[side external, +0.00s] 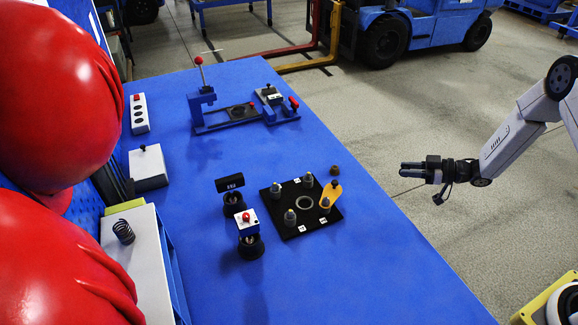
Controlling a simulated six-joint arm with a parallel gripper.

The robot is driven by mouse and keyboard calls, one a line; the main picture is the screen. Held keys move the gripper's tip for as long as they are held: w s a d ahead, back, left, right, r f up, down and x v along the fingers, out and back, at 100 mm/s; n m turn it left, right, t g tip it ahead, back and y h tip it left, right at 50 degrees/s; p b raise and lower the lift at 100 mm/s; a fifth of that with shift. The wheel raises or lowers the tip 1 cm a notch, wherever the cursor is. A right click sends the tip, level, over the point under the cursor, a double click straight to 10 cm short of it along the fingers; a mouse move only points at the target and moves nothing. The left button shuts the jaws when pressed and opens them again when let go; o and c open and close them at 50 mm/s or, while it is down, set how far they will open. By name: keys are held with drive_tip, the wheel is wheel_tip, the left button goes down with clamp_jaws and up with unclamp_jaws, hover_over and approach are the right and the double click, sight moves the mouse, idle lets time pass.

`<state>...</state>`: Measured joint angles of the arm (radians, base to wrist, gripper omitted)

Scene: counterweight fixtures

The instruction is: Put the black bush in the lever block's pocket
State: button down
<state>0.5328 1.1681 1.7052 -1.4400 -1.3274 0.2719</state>
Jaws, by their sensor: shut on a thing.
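My gripper (411,170) is at the right, past the table's right edge and above the floor as seen here. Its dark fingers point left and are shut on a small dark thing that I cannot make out. I cannot tell whether it is the black bush. A blue fixture with a red-balled lever (200,75) stands at the far end of the table. A smaller blue block with a red handle (272,97) sits to its right. I cannot tell for sure which is the lever block, and no pocket shows clearly.
A black plate (291,231) with several grey pegs, a ring and a yellow lever (331,193) lies mid-table. A small brown piece (335,170) is behind it. Two black-based stands (233,204) (250,246) are to its left. The blue table (390,275) is clear at the front right.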

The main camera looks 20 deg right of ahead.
drive_tip(key=w+a+r+m+t+h, duration=0.4)
drive_tip(key=a+r+m+h, duration=0.25)
drive_tip(key=r, duration=0.35)
drive_tip(key=s+a+r+m+t+h, duration=0.1)
drive_tip(key=s+a+r+m+h, duration=0.1)
drive_tip(key=s+r+m+h, duration=0.1)
drive_tip(key=shift+s+r+h, duration=0.4)
drive_tip(key=shift+s+h, duration=0.3)
drive_tip(key=shift+h, duration=0.55)
drive_tip(key=shift+r+v, duration=0.25)
drive_tip(key=shift+v, duration=0.85)
drive_tip(key=shift+r+v, duration=0.25)
drive_tip(key=shift+v, duration=0.85)
drive_tip(key=shift+w, duration=0.2)
